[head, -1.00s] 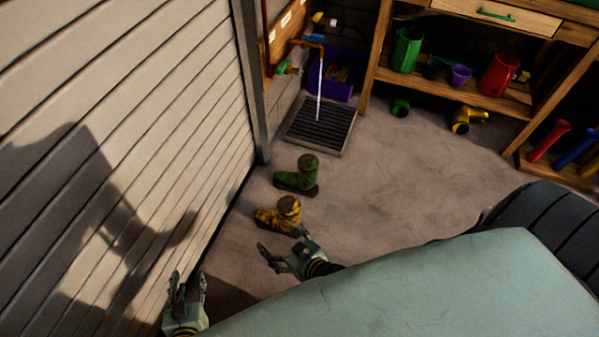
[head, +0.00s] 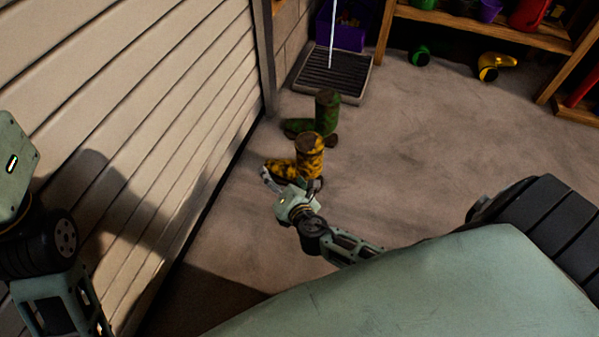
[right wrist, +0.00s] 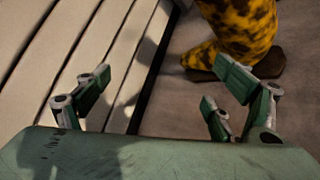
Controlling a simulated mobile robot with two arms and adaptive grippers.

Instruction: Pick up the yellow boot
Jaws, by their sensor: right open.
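The yellow boot (head: 311,152), blotched with dark patches, stands upright on the concrete floor near the slatted wall, its toe pointing left. It also shows at the top of the right wrist view (right wrist: 240,30), just beyond the fingers on the right. My right gripper (head: 289,179) is open right at the near side of the boot and hides part of its lower front. In the right wrist view its fingers (right wrist: 165,95) are spread with nothing between them. My left arm shows at the left edge of the head view, but its gripper is out of view.
A green boot (head: 326,112) stands just behind the yellow one. A floor drain grate (head: 333,76) with falling water lies farther back. The slatted wall (head: 150,90) is close on the left. Yellow (head: 494,66) and green (head: 420,55) items lie by the wooden shelf (head: 480,27). Floor to the right is clear.

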